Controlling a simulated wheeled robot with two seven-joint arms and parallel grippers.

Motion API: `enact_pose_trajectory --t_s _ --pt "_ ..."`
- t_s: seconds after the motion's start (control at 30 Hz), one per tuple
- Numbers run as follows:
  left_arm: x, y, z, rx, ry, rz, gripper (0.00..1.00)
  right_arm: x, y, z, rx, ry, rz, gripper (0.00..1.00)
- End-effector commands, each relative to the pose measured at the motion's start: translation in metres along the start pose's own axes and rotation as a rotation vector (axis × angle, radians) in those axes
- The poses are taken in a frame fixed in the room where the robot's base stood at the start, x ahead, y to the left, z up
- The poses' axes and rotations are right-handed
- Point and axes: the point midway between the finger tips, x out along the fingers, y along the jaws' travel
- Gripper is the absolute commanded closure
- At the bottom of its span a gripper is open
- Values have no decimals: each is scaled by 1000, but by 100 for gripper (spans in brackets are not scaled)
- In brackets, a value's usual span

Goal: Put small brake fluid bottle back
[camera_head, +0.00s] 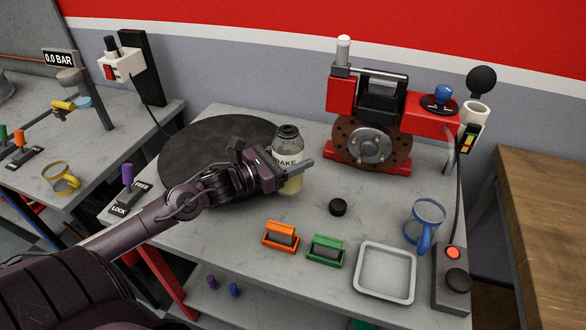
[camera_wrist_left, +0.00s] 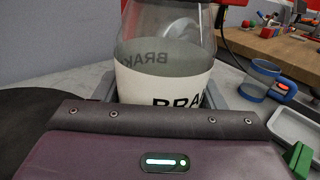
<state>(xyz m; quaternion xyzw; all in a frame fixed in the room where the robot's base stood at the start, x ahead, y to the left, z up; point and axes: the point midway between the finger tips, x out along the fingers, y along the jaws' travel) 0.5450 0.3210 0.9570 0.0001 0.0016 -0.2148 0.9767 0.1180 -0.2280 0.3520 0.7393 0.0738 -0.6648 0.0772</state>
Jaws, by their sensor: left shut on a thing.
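The small brake fluid bottle (camera_head: 288,147) is clear, with a dark top, a white label reading "AKE" and pale fluid. It stands upright near the middle of the grey bench, at the right edge of a round black mat (camera_head: 205,140). My left gripper (camera_head: 288,172) is shut around the bottle's label area. I cannot tell whether its base touches the bench. In the left wrist view the bottle (camera_wrist_left: 165,70) fills the upper middle, its label partly hidden by the gripper body. My right gripper is not in view.
A brake caliper and disc on a red stand (camera_head: 370,140) are behind right. A black round cap (camera_head: 338,207), orange holder (camera_head: 281,236), green holder (camera_head: 326,251), grey tray (camera_head: 384,272), blue mug (camera_head: 424,222) and button box (camera_head: 452,280) occupy the front right.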

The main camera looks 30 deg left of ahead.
Motion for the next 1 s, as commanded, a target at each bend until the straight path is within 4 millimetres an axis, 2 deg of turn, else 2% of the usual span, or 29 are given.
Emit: enact_pose_trajectory --t_s 0.13,0.37,0.73,0.77,0.9,1.0 --pt "1 0 -8 1 -6 -1 78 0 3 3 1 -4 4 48" --pt "1 0 -39 0 -6 0 78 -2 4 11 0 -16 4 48" --pt "1 -1 -45 3 -5 -2 78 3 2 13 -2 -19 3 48" --pt "0 -1 -46 1 0 -2 34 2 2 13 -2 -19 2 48" --pt "0 -1 -46 0 0 -2 15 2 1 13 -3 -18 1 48" --pt "0 -1 -46 0 0 -2 15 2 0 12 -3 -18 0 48"
